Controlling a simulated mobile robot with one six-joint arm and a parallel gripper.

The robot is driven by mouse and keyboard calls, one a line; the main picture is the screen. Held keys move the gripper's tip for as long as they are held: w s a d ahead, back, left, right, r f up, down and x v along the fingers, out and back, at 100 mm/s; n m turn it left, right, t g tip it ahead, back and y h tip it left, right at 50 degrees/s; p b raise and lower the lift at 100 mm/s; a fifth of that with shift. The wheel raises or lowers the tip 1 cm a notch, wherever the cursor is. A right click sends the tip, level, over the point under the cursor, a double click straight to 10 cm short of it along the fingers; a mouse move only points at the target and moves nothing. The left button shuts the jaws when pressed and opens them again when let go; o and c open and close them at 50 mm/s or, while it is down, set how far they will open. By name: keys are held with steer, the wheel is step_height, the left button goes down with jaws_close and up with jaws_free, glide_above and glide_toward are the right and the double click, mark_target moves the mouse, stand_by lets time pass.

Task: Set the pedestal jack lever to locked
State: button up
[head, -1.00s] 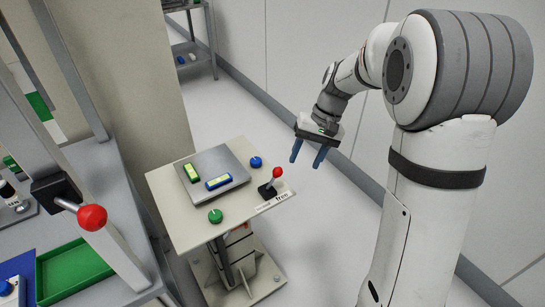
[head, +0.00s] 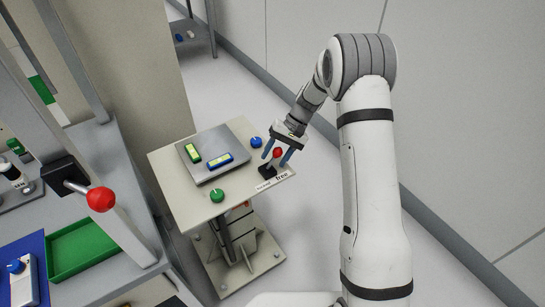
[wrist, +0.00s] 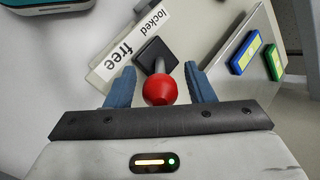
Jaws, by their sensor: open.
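The pedestal jack lever (head: 277,154) has a red ball knob on a short stem rising from a black base (head: 267,170) at the right edge of the pedestal top (head: 176,182). The knob also shows in the wrist view (wrist: 160,89). A label (wrist: 130,42) beside the base reads "locked" and "free"; the stem stands nearer the "free" end. My gripper (head: 276,155) is open, its two blue fingers on either side of the red knob. In the wrist view the knob sits between the fingers (wrist: 162,86) with a gap on each side.
A grey plate (head: 205,172) with a green block (head: 193,153) and a blue block (head: 219,160) lies on the pedestal. A green knob (head: 217,195) and a blue knob (head: 256,142) are nearby. Another red-knobbed lever (head: 101,200) is on the left bench frame.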

steer(key=shift+s+a+f, duration=0.25)
steer(key=shift+a+f, duration=0.05)
steer(key=shift+f, duration=0.25)
jaws_close()
